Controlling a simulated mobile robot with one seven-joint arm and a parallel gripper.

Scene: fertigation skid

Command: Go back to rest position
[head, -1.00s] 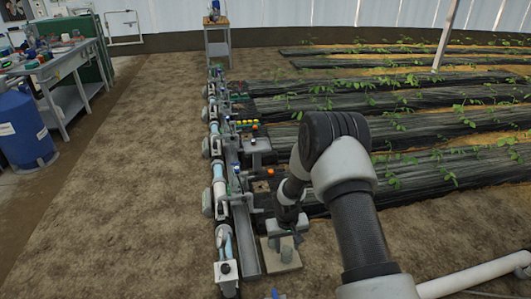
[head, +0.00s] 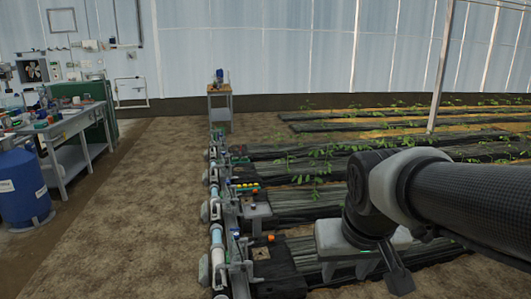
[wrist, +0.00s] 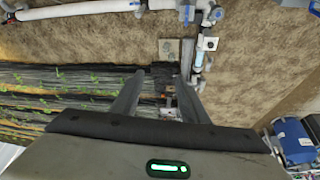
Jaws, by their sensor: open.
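My arm reaches in from the right edge of the head view, and my gripper (head: 366,270) hangs at its end over the black-covered beds, right of the pipe line. In the wrist view my gripper (wrist: 160,90) shows its two grey fingers spread apart with nothing between them. Below the fingers, well away from them, lie the pipe line and the ends of the bed rows. The gripper is not touching anything that I can see.
The pipe line (head: 217,240) with valves runs along the bed ends. A blue barrel (head: 22,188) and a workbench (head: 72,125) stand at left. A small stand (head: 220,104) is at the back. Bare soil (head: 130,200) between bench and pipes is clear.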

